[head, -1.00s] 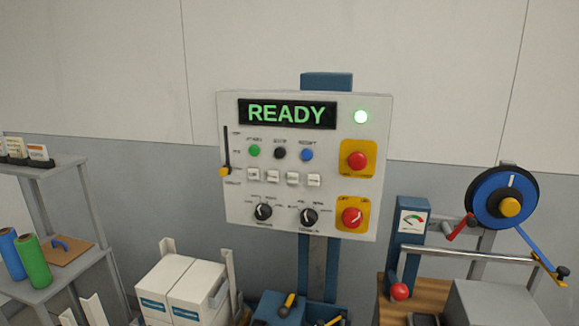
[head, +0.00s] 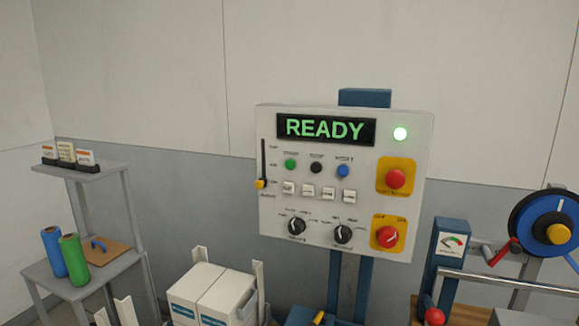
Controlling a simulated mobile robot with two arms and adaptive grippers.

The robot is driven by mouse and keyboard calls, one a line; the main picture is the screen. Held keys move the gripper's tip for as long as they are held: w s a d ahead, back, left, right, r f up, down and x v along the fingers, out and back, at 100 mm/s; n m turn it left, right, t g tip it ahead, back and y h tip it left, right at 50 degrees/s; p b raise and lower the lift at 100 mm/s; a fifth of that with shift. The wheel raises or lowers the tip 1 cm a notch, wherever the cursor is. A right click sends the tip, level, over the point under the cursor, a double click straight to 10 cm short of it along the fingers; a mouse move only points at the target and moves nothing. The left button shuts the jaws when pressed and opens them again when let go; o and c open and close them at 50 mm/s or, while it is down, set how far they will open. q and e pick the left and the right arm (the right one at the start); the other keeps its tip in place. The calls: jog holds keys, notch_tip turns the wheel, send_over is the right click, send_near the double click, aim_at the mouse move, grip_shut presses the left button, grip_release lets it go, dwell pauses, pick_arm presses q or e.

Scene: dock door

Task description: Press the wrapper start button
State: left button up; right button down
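The white control panel (head: 274,225) is mounted on a blue post in the middle of the head view. A row below holds a green button (head: 290,165), a black button (head: 316,167) and a blue button (head: 343,171). Their small labels are too blurred to read with certainty; the green one may be the start button. Neither of my grippers shows in the view, and nothing touches the panel.
Red knobs on yellow plates (head: 382,180) sit at the panel's right. White boxes (head: 195,287) stand below it. A grey shelf (head: 42,279) with blue and green rolls is at left. A gauge post (head: 447,270) and blue reel (head: 515,222) are at right. Space before the panel looks clear.

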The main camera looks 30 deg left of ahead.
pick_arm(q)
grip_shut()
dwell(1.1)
